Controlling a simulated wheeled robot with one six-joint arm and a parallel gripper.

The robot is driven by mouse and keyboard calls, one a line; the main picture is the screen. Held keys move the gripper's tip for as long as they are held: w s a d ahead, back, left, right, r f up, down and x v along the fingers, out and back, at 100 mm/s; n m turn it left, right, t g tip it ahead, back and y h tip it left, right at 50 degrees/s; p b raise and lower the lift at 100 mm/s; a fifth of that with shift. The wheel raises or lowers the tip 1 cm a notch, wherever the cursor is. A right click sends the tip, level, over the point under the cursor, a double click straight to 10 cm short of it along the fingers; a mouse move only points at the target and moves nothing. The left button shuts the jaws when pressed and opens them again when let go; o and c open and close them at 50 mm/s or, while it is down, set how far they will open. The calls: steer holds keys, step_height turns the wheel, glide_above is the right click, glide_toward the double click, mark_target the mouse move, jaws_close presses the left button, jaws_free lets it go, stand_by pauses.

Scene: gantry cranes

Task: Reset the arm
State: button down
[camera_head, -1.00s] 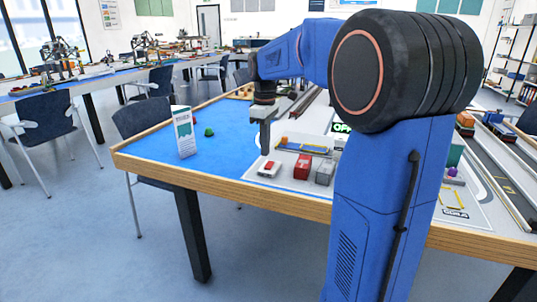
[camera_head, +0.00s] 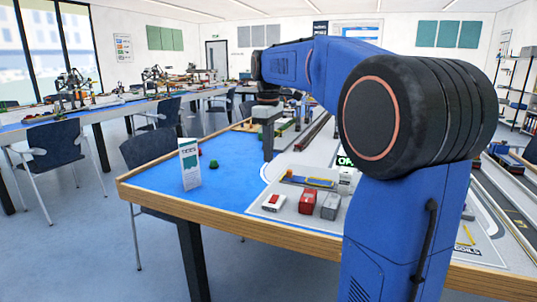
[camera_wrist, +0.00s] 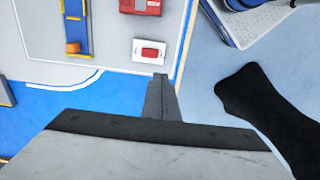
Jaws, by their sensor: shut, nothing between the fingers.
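My gripper (camera_head: 268,158) hangs pointing down from my blue arm, above the table near the border of the blue mat and the grey printed sheet. In the wrist view its shut finger pair (camera_wrist: 160,80) shows nothing held. A small white block with a red top (camera_head: 273,202) lies below and in front of it; it also shows in the wrist view (camera_wrist: 149,50). A red block (camera_head: 308,202) and a grey block (camera_head: 330,206) stand to its right.
A white and green upright card box (camera_head: 190,165) stands on the blue mat (camera_head: 225,177), beside a small green piece (camera_head: 214,164). The wooden table edge (camera_head: 240,225) runs along the front. A dark chair (camera_head: 148,148) stands left of the table.

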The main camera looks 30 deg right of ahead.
steer(key=s+a+f+m+t, duration=0.2)
steer(key=s+a+f+m, duration=0.25)
steer(key=s+f, duration=0.75)
steer(key=s+a+f+m+t, duration=0.3)
steer(key=s+a+f, duration=0.45)
steer(key=s, duration=0.95)
step_height(320, 180, up, 19)
steer(key=n+g+h, duration=0.1)
steer(key=n+g, duration=0.3)
steer(key=n, duration=0.4)
glide_above(276, 196)
steer(key=s+a, duration=0.1)
steer(key=shift+m, duration=0.25)
steer(key=f, duration=0.9)
steer(key=w+d+f, duration=0.1)
steer(key=f, duration=0.3)
steer(key=shift+d+f, duration=0.1)
steer(key=shift+f, duration=0.15)
